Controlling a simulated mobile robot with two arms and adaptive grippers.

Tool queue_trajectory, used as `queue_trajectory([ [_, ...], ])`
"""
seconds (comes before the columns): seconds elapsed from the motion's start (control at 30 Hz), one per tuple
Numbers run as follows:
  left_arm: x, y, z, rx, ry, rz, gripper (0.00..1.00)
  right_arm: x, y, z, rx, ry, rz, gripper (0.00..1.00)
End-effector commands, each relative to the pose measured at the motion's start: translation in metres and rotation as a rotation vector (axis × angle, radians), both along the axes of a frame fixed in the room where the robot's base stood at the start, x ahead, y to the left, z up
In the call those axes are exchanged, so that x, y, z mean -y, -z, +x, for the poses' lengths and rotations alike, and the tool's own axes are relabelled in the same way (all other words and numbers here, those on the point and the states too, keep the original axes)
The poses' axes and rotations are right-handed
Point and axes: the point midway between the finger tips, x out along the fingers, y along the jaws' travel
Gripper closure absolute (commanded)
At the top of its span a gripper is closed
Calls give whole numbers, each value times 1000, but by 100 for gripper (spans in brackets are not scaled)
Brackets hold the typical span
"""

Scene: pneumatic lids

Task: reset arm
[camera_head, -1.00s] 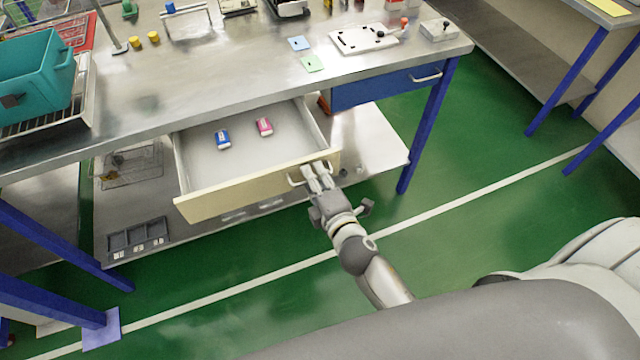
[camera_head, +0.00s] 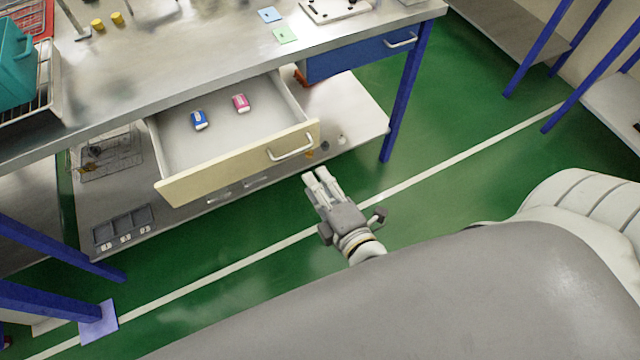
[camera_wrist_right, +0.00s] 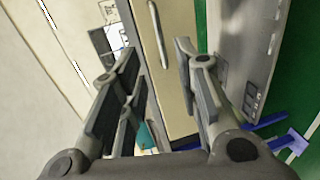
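My right gripper (camera_head: 318,178) is in front of the open drawer, below its handle in the head view and apart from it. In the right wrist view the fingers of the right gripper (camera_wrist_right: 157,52) are spread with nothing between them. The cream drawer front (camera_head: 225,168) has a pale bar handle (camera_head: 291,147), and the handle also shows between the fingers in the right wrist view (camera_wrist_right: 157,30). My left gripper is not in view.
The open drawer holds a blue-and-white item (camera_head: 199,120) and a pink-and-white item (camera_head: 241,103). A shut blue drawer (camera_head: 355,60) is beside it under the metal bench (camera_head: 150,75). A blue bench leg (camera_head: 408,90) stands to the right. The green floor (camera_head: 450,190) is clear.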

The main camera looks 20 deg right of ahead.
Motion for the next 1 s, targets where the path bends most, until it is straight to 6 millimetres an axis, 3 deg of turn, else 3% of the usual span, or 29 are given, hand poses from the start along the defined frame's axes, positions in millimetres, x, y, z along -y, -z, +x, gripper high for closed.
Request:
queue_trajectory([
  [0.5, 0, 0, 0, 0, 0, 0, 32, 0, 1, 0, -1, 0, 1, 70],
  [0.6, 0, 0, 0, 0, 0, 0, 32, -2, 14, -1, -26, 0, 25, 70],
  [0.67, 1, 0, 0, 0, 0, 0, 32, -5, 33, -3, -62, 3, 64, 70],
  [0.77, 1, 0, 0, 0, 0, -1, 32, -11, 85, -10, -164, 19, 168, 70],
  [1.0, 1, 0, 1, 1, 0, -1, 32, -16, 236, -57, -490, 161, 474, 70],
])
